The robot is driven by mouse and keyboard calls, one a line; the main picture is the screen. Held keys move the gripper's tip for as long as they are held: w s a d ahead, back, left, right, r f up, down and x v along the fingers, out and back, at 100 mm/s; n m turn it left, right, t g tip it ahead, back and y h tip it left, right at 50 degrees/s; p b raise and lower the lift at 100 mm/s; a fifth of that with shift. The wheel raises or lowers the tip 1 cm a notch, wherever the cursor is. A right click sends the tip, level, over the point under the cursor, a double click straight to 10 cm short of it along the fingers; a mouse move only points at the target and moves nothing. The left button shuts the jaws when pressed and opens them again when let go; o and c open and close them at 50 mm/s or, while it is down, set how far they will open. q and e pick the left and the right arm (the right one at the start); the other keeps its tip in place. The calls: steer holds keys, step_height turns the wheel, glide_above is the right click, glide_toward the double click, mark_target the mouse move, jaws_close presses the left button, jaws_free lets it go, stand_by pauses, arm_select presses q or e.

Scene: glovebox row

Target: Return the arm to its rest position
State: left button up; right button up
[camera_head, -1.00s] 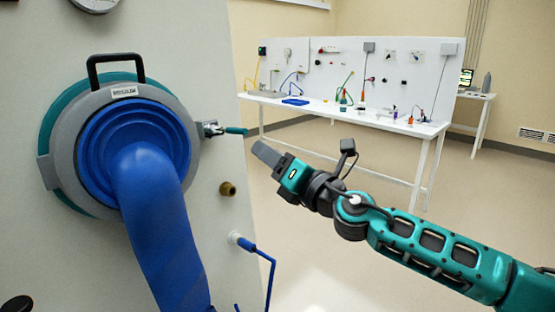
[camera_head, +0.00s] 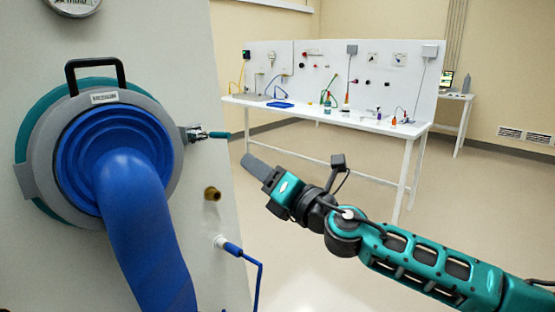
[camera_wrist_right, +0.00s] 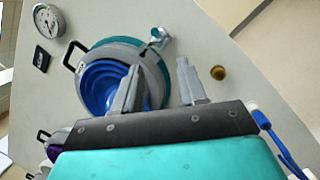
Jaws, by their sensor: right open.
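My right arm comes in from the right in the head view. Its gripper (camera_head: 254,167) is in the air to the right of the glovebox panel, apart from it. In the right wrist view the two fingers of the gripper (camera_wrist_right: 160,85) stand apart with nothing between them. Beyond them is the glovebox port, a grey and teal ring (camera_head: 42,170) with a black handle and a blue glove (camera_head: 140,220) hanging out of it. A latch with a teal handle (camera_head: 218,135) sticks out at the ring's right side. My left gripper is not in view.
A brass fitting (camera_head: 212,194) and a blue hose (camera_head: 258,270) stick out of the panel below the latch. A gauge (camera_wrist_right: 48,20) sits on the panel. A white bench (camera_head: 330,119) with small items stands far back. The floor between is clear.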

steer(key=s+d+f+m+t+h, duration=0.1)
steer(key=s+d+f+m+h, duration=0.15)
steer(key=f+m, duration=0.5)
steer(key=s+d+f+m+h, duration=0.2)
steer(key=s+d+f+m, duration=0.15)
steer(key=f+m, duration=0.4)
steer(key=s+d+f+m+t+h, duration=0.1)
steer(key=s+d+f+m+h, duration=0.2)
steer(key=f+m, duration=0.45)
steer(key=s+d+f+m+g+h, duration=0.4)
steer(key=s+d+f+m+h, duration=0.2)
steer(key=s+d+f+m, duration=0.6)
steer(key=s+d+f, duration=0.4)
steer(key=s+f, duration=0.1)
steer(key=s, duration=0.1)
steer(key=shift+s+d+f+g, duration=0.15)
steer(key=shift+s+f+g, duration=0.1)
steer(key=shift+g, duration=0.05)
